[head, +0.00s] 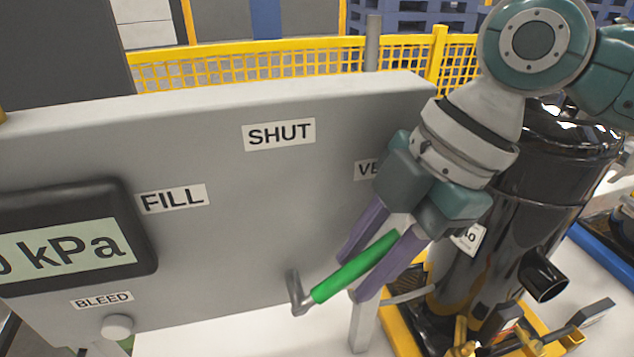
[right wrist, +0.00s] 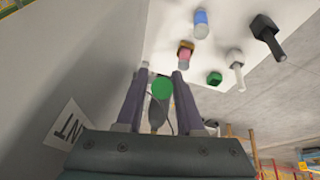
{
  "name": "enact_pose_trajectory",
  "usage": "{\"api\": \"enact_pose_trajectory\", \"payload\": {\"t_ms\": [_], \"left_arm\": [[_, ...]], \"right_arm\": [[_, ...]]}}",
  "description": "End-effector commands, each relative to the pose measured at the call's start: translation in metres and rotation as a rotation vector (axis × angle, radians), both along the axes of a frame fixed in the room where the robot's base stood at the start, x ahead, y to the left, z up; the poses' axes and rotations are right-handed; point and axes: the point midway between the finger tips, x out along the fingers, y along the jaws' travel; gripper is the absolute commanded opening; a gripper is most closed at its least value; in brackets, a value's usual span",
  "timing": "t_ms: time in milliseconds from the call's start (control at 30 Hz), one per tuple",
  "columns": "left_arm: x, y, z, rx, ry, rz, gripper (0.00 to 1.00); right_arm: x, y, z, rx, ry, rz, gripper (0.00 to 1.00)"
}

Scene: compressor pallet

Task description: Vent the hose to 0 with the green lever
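The green lever (head: 356,267) sticks out from a grey pivot low on the grey panel (head: 235,235) and points up and right, toward the partly hidden "VE…" label (head: 367,169). My right gripper (head: 372,265) has its purple fingers on either side of the green handle. In the right wrist view the handle's round green end (right wrist: 162,88) sits between the fingers (right wrist: 160,73), with narrow gaps beside it; the gripper looks open. The pressure display (head: 65,245) ends in "0 kPa"; its left part is cut off. My left gripper is out of view.
The panel carries "FILL" (head: 173,198), "SHUT" (head: 279,134) and "BLEED" (head: 103,299) labels, with a pale knob (head: 117,327) under the last. A black tank (head: 540,190) stands close on the right. A yellow fence (head: 250,66) runs behind.

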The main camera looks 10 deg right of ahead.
Motion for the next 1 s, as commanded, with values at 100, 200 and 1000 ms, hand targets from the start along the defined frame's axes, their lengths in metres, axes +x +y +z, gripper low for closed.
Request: {"api": "enact_pose_trajectory", "payload": {"t_ms": [100,200,1000], "left_arm": [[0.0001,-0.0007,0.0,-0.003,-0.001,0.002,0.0],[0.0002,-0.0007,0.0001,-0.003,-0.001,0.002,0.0],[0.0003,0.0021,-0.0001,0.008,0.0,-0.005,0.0]], "right_arm": [[0.0,-0.0002,0.0001,0.0,0.0,0.0,0.22],[0.0,-0.0003,0.0001,0.0,0.0,0.0,0.1],[0.0,-0.0002,0.0004,0.0,0.0,-0.001,0.0]]}}
